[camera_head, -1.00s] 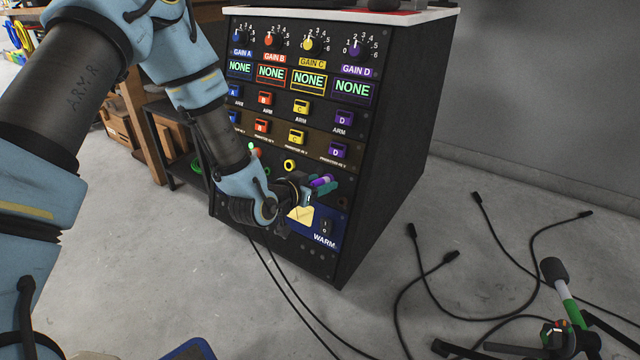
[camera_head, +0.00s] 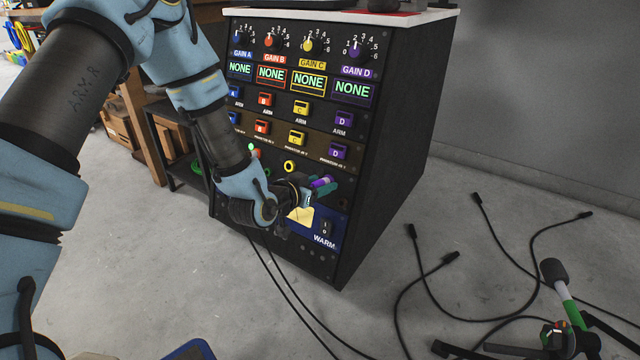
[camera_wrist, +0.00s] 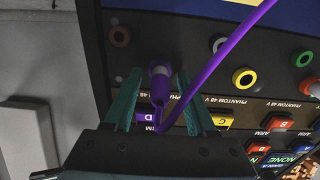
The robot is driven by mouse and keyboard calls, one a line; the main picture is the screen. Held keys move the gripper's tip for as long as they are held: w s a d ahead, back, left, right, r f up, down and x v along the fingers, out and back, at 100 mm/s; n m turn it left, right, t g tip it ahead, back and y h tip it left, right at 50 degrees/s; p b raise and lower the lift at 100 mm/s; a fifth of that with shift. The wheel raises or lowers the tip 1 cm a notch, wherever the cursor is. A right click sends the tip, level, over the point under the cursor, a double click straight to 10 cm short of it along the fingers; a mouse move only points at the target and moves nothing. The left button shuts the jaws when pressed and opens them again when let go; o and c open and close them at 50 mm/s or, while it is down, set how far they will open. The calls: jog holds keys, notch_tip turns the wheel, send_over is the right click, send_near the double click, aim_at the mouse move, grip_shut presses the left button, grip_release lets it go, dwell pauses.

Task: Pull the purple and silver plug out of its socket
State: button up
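The purple and silver plug (camera_wrist: 160,88) stands at its socket in the black panel, with a purple cable looping from it across the wrist view. In the head view the plug (camera_head: 321,183) shows as a small purple and silver piece beside my gripper. My gripper (camera_wrist: 159,80) has its two teal fingers on either side of the plug, with a visible gap to it on both sides. It is open. The socket itself is mostly hidden behind the plug. In the head view my gripper (camera_head: 324,190) is partly hidden by its own wrist.
The black cabinet (camera_head: 385,170) carries knobs, switches and labels. A yellow socket (camera_wrist: 243,78), a red socket (camera_wrist: 308,86) and a green socket (camera_wrist: 303,58) lie to the plug's right. Black cables (camera_head: 425,270) and a microphone stand (camera_head: 570,305) are on the floor at right.

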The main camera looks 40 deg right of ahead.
grip_shut()
dwell(1.4)
jog(key=p+v, duration=0.1)
jog(key=v, duration=0.5)
dwell(1.0)
dwell(0.4)
